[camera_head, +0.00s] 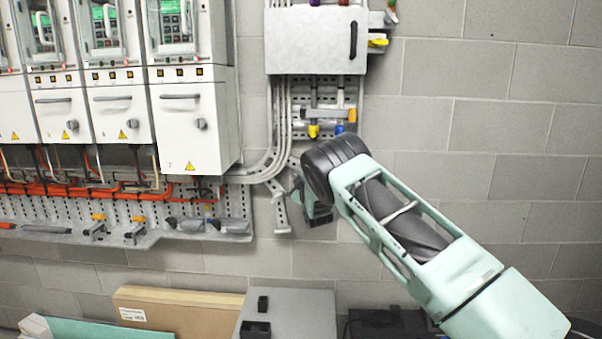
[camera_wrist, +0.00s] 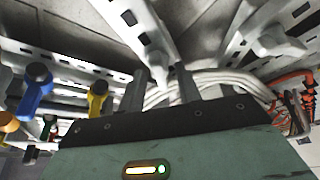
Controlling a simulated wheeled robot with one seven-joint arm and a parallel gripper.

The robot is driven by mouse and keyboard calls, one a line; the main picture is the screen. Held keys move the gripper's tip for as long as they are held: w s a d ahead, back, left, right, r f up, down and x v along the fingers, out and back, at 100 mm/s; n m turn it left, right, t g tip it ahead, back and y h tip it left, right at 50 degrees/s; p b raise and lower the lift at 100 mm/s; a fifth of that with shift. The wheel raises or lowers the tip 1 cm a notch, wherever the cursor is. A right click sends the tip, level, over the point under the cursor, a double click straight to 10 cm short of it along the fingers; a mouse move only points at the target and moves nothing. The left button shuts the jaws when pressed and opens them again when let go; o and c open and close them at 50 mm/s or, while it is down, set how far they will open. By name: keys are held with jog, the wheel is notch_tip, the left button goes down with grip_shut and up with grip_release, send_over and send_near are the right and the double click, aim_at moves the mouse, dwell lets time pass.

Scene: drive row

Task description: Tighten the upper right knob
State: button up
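Several knobs are in view, and I cannot tell which one the task names. My gripper (camera_head: 312,208) is in front of the wall below these, partly hidden by my arm. In the wrist view my gripper (camera_wrist: 164,76) has its two fingers apart with nothing held between them. There a blue knob (camera_wrist: 38,82) and a yellow knob (camera_wrist: 97,97) stand left of the fingers.
Slotted metal rails (camera_wrist: 130,20) and white cables (camera_wrist: 222,80) lie close beyond the fingers. Orange cables (camera_head: 80,188) run under the cabinets above a perforated tray (camera_head: 60,215). A cardboard box (camera_head: 180,308) and a grey case (camera_head: 308,310) stand below. The block wall at right is bare.

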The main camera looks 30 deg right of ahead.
jog(key=shift+w, duration=0.2)
grip_shut()
jog(key=m+b, duration=0.1)
jog(key=b, duration=0.4)
jog(key=shift+f, duration=0.3)
jog(key=shift+r+m+h+b, duration=0.1)
jog(key=shift+m+h+b, duration=0.25)
jog(key=shift+m+h, duration=0.05)
jog(key=shift+r+m+b, duration=0.2)
jog(key=shift+m+b, duration=0.1)
jog(key=shift+b, duration=0.05)
